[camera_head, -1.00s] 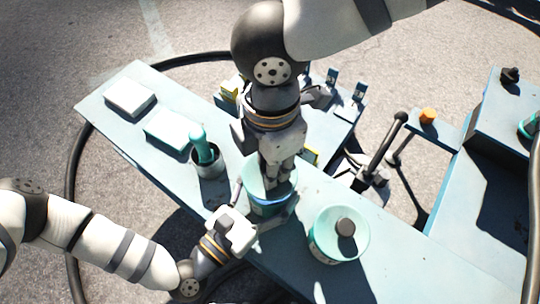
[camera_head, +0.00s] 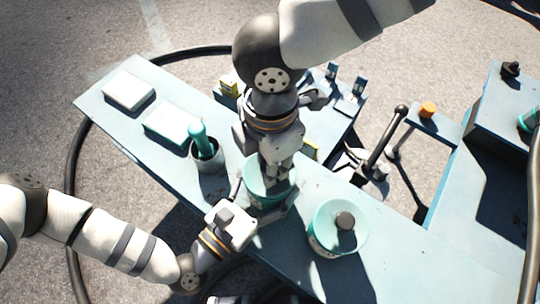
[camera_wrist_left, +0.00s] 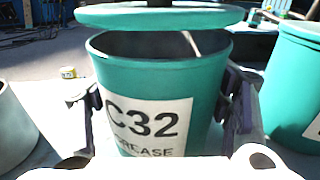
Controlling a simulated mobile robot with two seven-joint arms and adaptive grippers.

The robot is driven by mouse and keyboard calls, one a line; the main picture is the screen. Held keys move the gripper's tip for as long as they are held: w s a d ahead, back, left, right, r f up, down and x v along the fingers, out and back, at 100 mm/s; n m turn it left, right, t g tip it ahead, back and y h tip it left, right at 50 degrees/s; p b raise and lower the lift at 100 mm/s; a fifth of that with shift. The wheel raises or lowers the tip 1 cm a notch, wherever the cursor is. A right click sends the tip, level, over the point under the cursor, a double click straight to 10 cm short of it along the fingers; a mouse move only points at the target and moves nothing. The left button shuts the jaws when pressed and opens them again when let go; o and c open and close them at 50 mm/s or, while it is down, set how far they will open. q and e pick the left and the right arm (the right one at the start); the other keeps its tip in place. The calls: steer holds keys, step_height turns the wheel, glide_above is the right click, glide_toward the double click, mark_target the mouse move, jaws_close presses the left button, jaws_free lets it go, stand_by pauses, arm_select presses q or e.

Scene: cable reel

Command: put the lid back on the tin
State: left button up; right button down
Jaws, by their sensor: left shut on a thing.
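The teal tin (camera_wrist_left: 150,85), labelled C32 grease, stands upright in the left wrist view. My left gripper (camera_wrist_left: 161,108) is shut on it, one finger on each side. The teal lid (camera_wrist_left: 160,17) hangs level just above the tin's open rim, with a dark gap between them; its dark knob is cut off by the top edge. In the head view the lid (camera_head: 262,178) hides most of the tin. My right gripper (camera_head: 274,168) comes from above and is shut on the lid; its grip on the knob is largely hidden.
A second teal tin (camera_head: 322,243) with a dark-knobbed lid stands to the right on the bench (camera_head: 395,262). A grey cup (camera_head: 209,162) with a teal-handled tool stands left, beyond it two pale boxes (camera_head: 168,125). A lever (camera_head: 385,140) rises behind the bench.

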steer(key=shift+f, duration=0.6)
stand_by(0.3)
steer(key=c, duration=1.2)
jaws_free()
steer(key=shift+c, duration=0.2)
step_height(320, 180, up, 12)
arm_select(q)
steer(key=o, duration=1.8)
